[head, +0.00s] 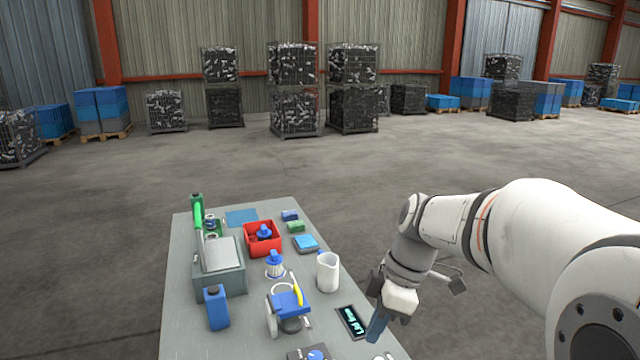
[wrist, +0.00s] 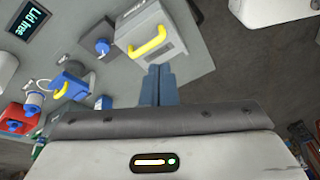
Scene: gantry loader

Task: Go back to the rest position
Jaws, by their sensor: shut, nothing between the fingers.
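My gripper (head: 377,328) hangs at the right edge of the grey table (head: 185,290), beside the small dark display. In the wrist view my gripper (wrist: 158,84) has its two blue fingers pressed together, with nothing between them. Beyond the fingertips in that view is a grey box (wrist: 172,50) with a yellow handle on top. My fingertips overlap its near edge in the picture; I cannot tell whether they touch it. My arm reaches in from the right side of the head view.
The display (head: 352,321) reads "Lid free". A white jug (head: 327,272), a blue device (head: 289,306) with a yellow handle, a red bin (head: 262,240), a blue bottle (head: 216,308) and a grey machine (head: 222,270) crowd the table. Open floor lies behind it.

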